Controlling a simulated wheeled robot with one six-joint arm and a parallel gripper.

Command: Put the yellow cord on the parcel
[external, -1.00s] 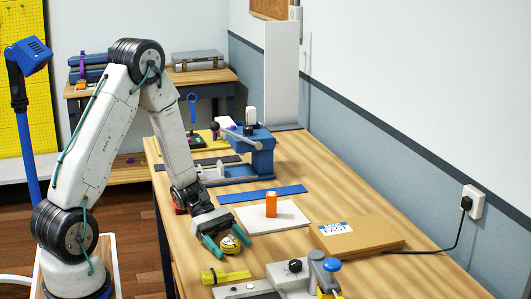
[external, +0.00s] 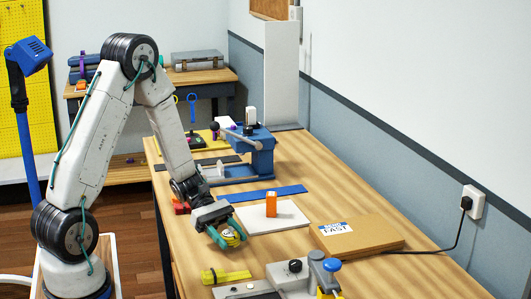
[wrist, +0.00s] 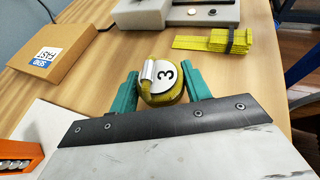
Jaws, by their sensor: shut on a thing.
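My gripper (external: 228,238) is shut on a round yellow tape measure with a white face marked 3 (wrist: 169,80); a green finger lies on each side of it in the wrist view. A banded yellow bundle (wrist: 213,40), which looks like the yellow cord, lies on the table apart from my gripper; it also shows at the front in the external view (external: 226,275). The parcel (external: 368,238) is a flat brown cardboard box with a white and blue label, lying on the table to the right of my gripper. It is at the upper left in the wrist view (wrist: 50,48).
An orange block (external: 271,204) stands on a white board (external: 255,222) behind my gripper. A blue strip (external: 265,194) and a blue vise-like tool (external: 250,150) are farther back. A black cable (external: 440,249) runs beside the parcel.

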